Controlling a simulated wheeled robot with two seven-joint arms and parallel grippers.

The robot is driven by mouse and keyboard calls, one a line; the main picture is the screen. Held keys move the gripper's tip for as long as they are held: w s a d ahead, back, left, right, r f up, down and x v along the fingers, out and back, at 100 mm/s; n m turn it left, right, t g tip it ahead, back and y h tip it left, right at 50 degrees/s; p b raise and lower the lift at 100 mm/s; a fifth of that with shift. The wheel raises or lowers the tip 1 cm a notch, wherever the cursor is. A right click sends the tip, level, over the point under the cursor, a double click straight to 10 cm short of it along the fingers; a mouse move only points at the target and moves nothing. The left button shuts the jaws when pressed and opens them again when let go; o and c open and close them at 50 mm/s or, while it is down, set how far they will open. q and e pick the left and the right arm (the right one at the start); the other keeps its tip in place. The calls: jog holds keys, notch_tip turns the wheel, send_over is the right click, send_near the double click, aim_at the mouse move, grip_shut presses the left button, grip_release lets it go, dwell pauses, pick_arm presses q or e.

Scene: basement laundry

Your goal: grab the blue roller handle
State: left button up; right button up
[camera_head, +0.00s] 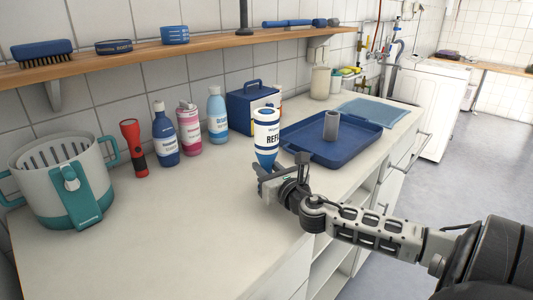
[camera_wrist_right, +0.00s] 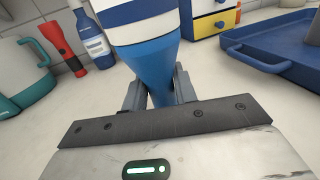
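A blue-and-white roller (camera_head: 266,132) with a partly readable label stands upright at my right gripper, with its tapered blue handle (camera_head: 266,160) at the bottom. My right gripper (camera_head: 272,180) is over the counter. In the right wrist view, the fingers (camera_wrist_right: 160,92) lie on both sides of the blue handle (camera_wrist_right: 154,70) and look closed against it. The lower end of the handle is hidden by the gripper's body. My left gripper is not in view.
A blue tray (camera_head: 300,148) holding a grey cylinder (camera_head: 331,126) is behind and right of the roller. A blue box (camera_head: 246,112), several bottles, a red flashlight (camera_head: 133,148) and a grey-teal basket (camera_head: 65,170) line the wall. The counter's front left (camera_head: 160,240) is clear.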

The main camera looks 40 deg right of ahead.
grip_shut()
